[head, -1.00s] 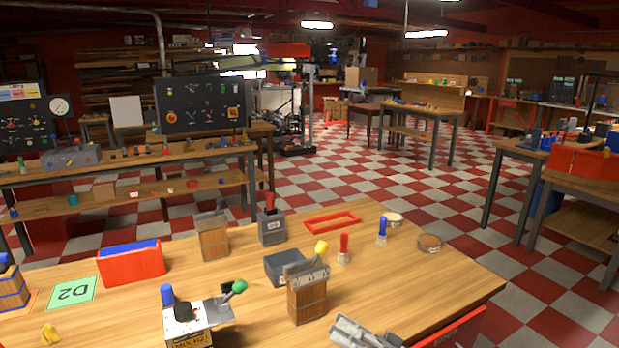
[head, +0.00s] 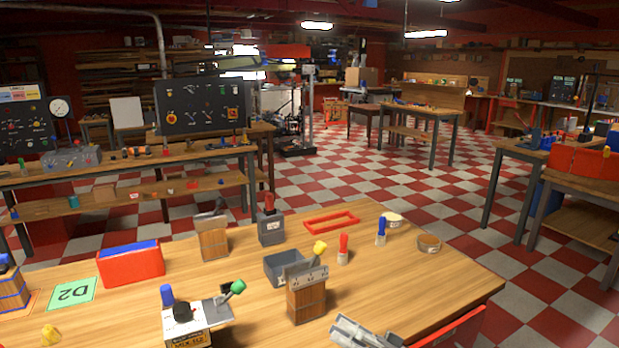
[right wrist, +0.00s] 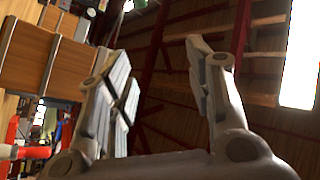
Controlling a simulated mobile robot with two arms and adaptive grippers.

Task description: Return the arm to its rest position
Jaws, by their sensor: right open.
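My right gripper (head: 362,333) shows at the bottom of the head view, at the near edge of the wooden table (head: 400,285). In the right wrist view its two fingers (right wrist: 163,95) stand apart with nothing between them. Behind them are the roof beams and a bright light strip. The gripper is near a wooden block holder (head: 306,300) with a grey top, and apart from it. My left gripper is not in the head view.
On the table are a grey bin (head: 283,265), a red frame (head: 331,221), a red box (head: 131,263), a green D2 card (head: 72,293) and a device with a green knob (head: 187,335). A red bin (head: 462,330) is at the near right edge. Checkered floor lies beyond.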

